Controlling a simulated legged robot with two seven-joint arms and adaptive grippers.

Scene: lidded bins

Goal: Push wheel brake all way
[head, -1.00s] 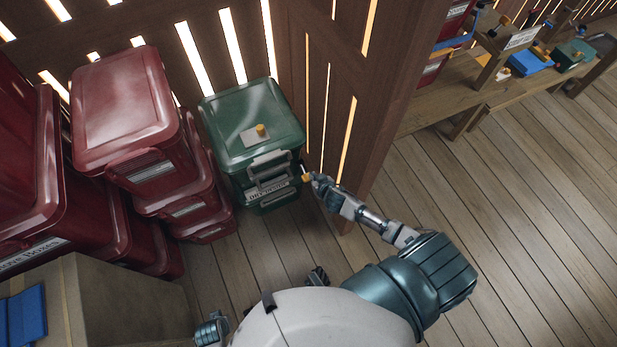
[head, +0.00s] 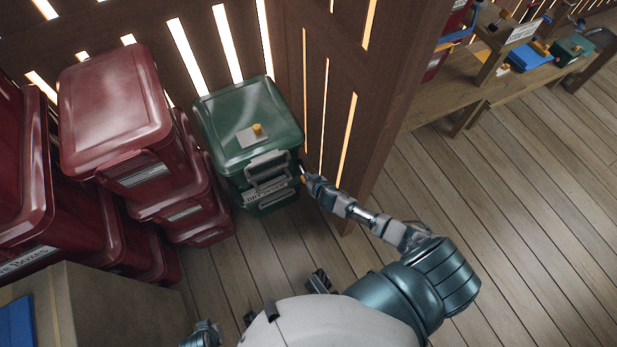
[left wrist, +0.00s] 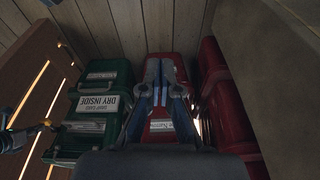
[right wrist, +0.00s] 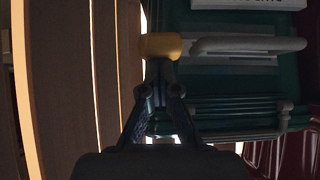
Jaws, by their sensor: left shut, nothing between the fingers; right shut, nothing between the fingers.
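A small yellow piece (right wrist: 161,46), which looks like the wheel brake, sits at the lower side of the green bin (head: 248,122), beside a grey bar. It also shows in the left wrist view (left wrist: 47,124). My right gripper (head: 306,180) is shut and empty at the bin's right side. In the right wrist view its fingertips (right wrist: 158,68) meet the yellow piece, seemingly touching it. The wheel itself cannot be made out. My left gripper (left wrist: 161,72) is shut and empty, in front of a red bin (left wrist: 162,126) in the left wrist view.
Stacked red bins (head: 116,105) stand left of the green bin. A slatted wooden wall (head: 335,110) stands close on the right of it. A cardboard-coloured box (head: 110,305) is at the lower left. A shelf (head: 465,85) is at the upper right. The plank floor in front is clear.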

